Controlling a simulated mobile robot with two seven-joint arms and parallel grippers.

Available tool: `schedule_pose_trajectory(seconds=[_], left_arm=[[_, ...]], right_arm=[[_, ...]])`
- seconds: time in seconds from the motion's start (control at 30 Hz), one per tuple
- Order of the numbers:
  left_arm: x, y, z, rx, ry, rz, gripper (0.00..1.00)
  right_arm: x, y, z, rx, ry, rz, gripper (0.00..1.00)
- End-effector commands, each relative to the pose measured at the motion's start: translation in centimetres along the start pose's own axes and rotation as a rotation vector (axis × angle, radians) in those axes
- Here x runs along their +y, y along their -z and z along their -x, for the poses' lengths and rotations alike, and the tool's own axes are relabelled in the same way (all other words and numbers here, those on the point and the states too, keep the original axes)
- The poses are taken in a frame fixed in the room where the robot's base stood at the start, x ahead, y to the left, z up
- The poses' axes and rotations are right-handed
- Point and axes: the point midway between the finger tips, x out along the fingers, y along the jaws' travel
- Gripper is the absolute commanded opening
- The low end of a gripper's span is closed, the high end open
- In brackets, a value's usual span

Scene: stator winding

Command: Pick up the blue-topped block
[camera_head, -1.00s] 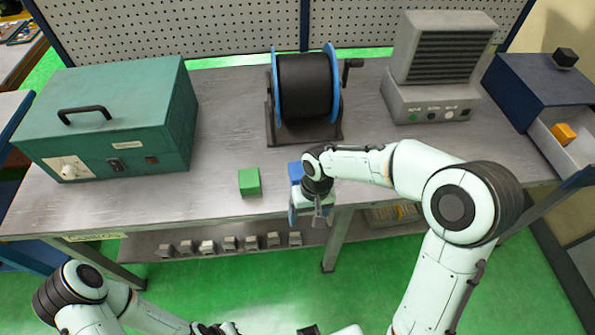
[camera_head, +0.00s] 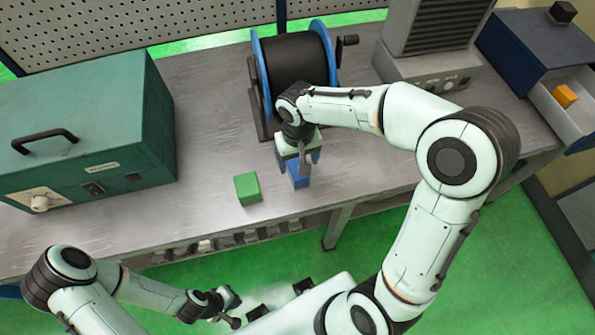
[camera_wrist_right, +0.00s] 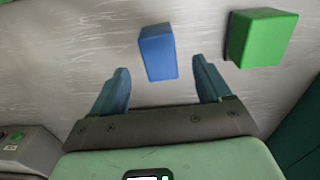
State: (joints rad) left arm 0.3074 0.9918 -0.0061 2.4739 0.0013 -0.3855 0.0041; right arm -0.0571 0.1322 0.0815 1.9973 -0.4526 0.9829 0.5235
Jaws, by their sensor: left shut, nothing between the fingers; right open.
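The blue-topped block (camera_head: 299,178) stands on the grey table near its front edge, partly hidden by my right gripper in the head view. My right gripper (camera_head: 298,162) is open and empty, just over the far side of the block. In the right wrist view the blue block (camera_wrist_right: 158,52) lies just beyond the fingertips, about midway between them; the fingers (camera_wrist_right: 161,68) are not closed on it. My left gripper (camera_head: 233,309) is shut and empty, low in front of the table, away from the block.
A black spool on a blue-rimmed stand (camera_head: 297,68) is close behind my right gripper. A green box (camera_head: 90,130) is at left; an open drawer (camera_head: 575,120) is at right.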

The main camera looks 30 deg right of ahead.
Motion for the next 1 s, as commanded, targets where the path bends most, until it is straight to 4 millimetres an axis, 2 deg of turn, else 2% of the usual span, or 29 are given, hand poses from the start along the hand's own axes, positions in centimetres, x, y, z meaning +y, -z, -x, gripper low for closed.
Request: schedule_pose_trajectory(seconds=[0.1, 0.33, 0.6, 0.87, 0.9, 0.97, 1.0], left_arm=[[-0.1, -0.1, -0.2, -0.001, 0.001, 0.001, 0.0], [-0.1, 0.0, -0.1, 0.0, 0.0, 0.0, 0.0], [-0.1, 0.0, -0.1, 0.0, 0.0, 0.0, 0.0], [-0.1, 0.0, -0.2, 0.0, 0.0, 0.0, 0.0], [-0.1, 0.0, -0.2, 0.0, 0.0, 0.0, 0.0], [-0.1, 0.0, -0.2, 0.0, 0.0, 0.0, 0.0], [-0.1, 0.0, -0.1, 0.0, 0.0, 0.0, 0.0]], right_arm=[[0.0, 0.0, -1.7, -0.002, -0.001, -0.001, 0.78], [0.1, 0.0, -3.4, -0.003, -0.001, -0.001, 0.78], [0.1, 0.0, -7.1, -0.001, 0.0, 0.001, 0.78], [0.1, 0.0, -7.5, 0.001, 0.0, -0.001, 0.78], [0.1, 0.0, -7.5, 0.001, 0.0, -0.001, 0.74], [0.1, 0.0, -7.5, 0.002, 0.0, 0.0, 0.55], [0.1, 0.0, -7.5, 0.001, 0.0, 0.0, 0.42]])
